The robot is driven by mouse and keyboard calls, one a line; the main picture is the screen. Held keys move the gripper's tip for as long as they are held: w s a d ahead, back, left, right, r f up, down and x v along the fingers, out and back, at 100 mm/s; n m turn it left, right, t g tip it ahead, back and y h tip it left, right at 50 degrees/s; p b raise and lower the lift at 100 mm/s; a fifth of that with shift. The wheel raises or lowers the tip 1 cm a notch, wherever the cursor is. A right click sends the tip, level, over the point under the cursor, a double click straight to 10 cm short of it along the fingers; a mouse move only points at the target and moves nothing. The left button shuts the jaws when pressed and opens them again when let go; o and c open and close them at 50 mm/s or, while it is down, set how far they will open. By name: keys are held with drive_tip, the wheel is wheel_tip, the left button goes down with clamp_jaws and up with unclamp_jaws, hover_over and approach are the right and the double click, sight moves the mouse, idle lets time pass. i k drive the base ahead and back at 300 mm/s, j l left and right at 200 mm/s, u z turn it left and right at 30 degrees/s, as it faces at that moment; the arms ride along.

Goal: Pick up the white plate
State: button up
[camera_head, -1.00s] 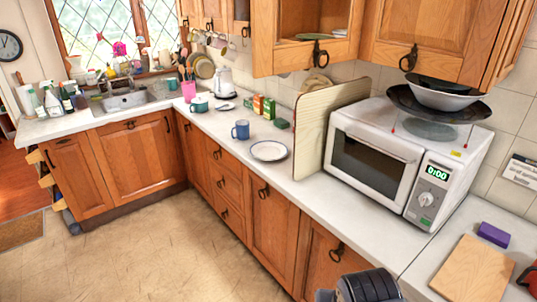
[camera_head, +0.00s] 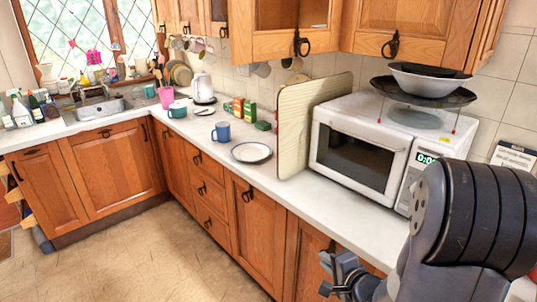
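A white plate (camera_head: 251,152) with a dark blue rim lies flat on the white counter, left of an upright ribbed cream board. My gripper (camera_head: 338,275) is low in the picture, in front of the cabinet doors and below the counter edge. It is apart from the plate, to its right and nearer to me. Its fingers are small and partly hidden by my arm, so I cannot tell whether they are open or shut. I see nothing held in it.
The cream board (camera_head: 306,125) stands beside the plate, with a white microwave (camera_head: 366,150) to its right. A blue mug (camera_head: 221,132) is left of the plate; a green block (camera_head: 263,126) and small boxes (camera_head: 239,106) are behind. The counter front (camera_head: 222,163) is clear.

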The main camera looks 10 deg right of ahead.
sight(249, 151)
drive_tip(key=i+j+z, duration=0.2)
drive_tip(key=z, duration=0.25)
drive_tip(key=i+j+z, duration=0.1)
drive_tip(key=j+z, duration=0.3)
drive_tip(key=i+j+z, duration=0.1)
drive_tip(key=j+z, duration=0.85)
drive_tip(key=j, duration=3.35)
drive_tip(key=k, duration=0.1)
